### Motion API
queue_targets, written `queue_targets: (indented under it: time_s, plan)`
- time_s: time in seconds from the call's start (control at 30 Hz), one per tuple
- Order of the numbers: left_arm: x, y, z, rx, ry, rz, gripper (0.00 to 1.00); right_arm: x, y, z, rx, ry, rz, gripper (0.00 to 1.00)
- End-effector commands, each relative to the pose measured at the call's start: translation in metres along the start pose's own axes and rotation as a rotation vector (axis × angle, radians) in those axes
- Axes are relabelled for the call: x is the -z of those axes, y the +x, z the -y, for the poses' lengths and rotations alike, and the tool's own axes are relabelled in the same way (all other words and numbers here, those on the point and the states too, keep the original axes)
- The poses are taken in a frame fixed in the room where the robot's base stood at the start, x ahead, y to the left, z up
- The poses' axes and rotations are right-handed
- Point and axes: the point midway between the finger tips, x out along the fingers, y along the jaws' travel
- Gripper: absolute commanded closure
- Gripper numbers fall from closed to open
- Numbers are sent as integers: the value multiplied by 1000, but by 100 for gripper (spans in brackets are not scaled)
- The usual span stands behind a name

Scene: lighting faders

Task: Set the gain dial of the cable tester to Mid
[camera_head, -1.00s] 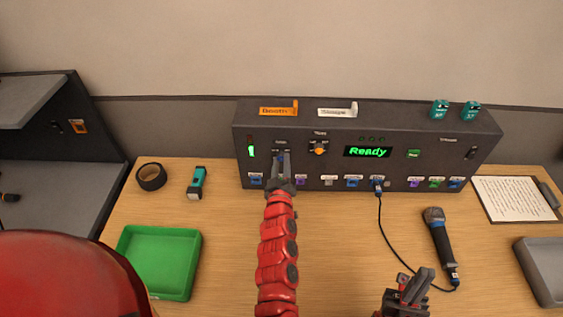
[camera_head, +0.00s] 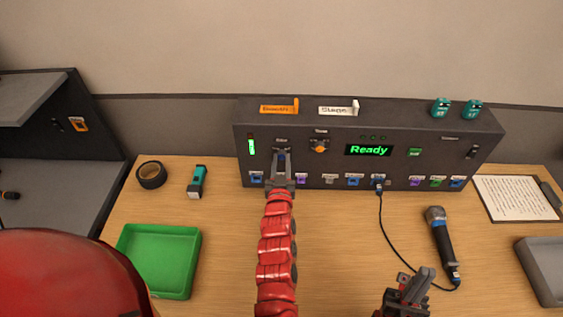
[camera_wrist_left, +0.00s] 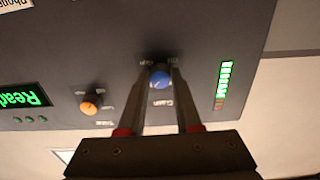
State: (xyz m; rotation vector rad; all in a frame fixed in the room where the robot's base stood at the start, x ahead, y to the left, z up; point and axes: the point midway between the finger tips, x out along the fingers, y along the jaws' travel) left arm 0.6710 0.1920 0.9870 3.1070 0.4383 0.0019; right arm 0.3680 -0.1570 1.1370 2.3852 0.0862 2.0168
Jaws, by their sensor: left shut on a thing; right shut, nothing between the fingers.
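The cable tester (camera_head: 217,0) is not separately labelled; the dark panel box (camera_head: 340,130) at the back of the table carries a blue dial (camera_wrist_left: 160,78) with small labels around it, too small to read surely. My left gripper (camera_head: 281,158) reaches up to the panel and is shut on this blue dial, one finger on each side. The dial's pointer mark is not clear. A level meter (camera_head: 251,147) beside it shows green bars; it also shows in the left wrist view (camera_wrist_left: 223,85). My right gripper (camera_head: 423,273) is shut and empty, low over the table.
An orange knob (camera_head: 319,146) and a green "Ready" display (camera_head: 368,150) lie right of the dial. Sockets line the panel's lower edge. A green tray (camera_head: 195,262) stands at left.

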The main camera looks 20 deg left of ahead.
Motion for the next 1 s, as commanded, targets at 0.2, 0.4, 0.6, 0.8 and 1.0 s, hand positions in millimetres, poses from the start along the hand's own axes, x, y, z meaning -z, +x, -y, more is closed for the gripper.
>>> queue_targets:
  time_s: [0.2,0.4,0.6,0.8,1.0]
  plan:
    - [-3,-1,-1,-2,6,7,100,0,0,0,0,0,0,100]
    - [-3,-1,-1,-2,5,7,66,0,0,0,0,0,0,100]
    - [-2,0,-1,-2,4,4,37,0,0,0,0,0,0,100]
    - [-1,0,0,-1,4,3,37,0,0,0,0,0,0,100]
    - [-2,-10,-1,-1,3,1,37,-1,-4,0,0,0,0,100]
